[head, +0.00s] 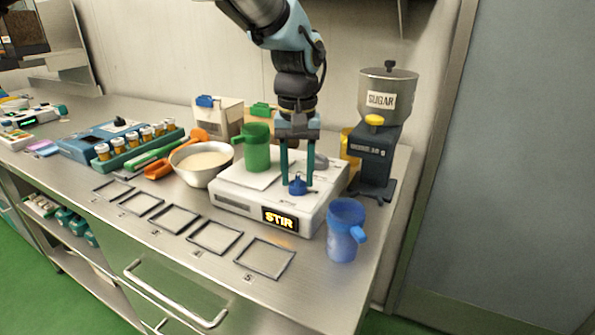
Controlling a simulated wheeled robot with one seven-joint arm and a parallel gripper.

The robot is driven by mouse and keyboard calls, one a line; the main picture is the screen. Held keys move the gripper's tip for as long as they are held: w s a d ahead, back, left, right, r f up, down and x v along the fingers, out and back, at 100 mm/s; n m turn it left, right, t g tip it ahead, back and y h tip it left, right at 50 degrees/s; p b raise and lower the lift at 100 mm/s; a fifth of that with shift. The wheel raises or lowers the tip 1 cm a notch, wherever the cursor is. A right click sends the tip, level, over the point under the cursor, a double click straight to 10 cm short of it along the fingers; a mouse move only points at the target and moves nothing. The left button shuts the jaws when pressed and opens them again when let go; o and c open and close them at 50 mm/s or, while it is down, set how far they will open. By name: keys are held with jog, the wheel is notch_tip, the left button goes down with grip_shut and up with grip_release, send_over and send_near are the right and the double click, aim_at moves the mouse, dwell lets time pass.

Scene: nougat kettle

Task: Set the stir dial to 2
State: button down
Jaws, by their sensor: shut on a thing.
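The stir dial (297,188) is a small blue knob on top of the white stirring unit (236,198). The unit's front has a lit display (280,219) reading STIR. My gripper (297,182) points down over the unit, its two teal fingers on either side of the knob and shut on it. The dial's scale and setting are too small to read. A green jug (256,148) stands on the unit's left part, beside my gripper.
A blue jug (343,232) stands close by at the right front. A grey sugar dispenser (376,155) is behind it. A steel bowl (201,168) with pale contents sits left of the unit. Several empty square frames (264,258) line the bench front.

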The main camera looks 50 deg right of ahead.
aim_at(297, 178)
dwell(0.4)
jog(key=shift+c, duration=2)
grip_release()
notch_tip(297, 178, up, 11)
jog(key=b, duration=0.1)
jog(key=shift+b, duration=0.3)
jog(key=shift+f, duration=0.1)
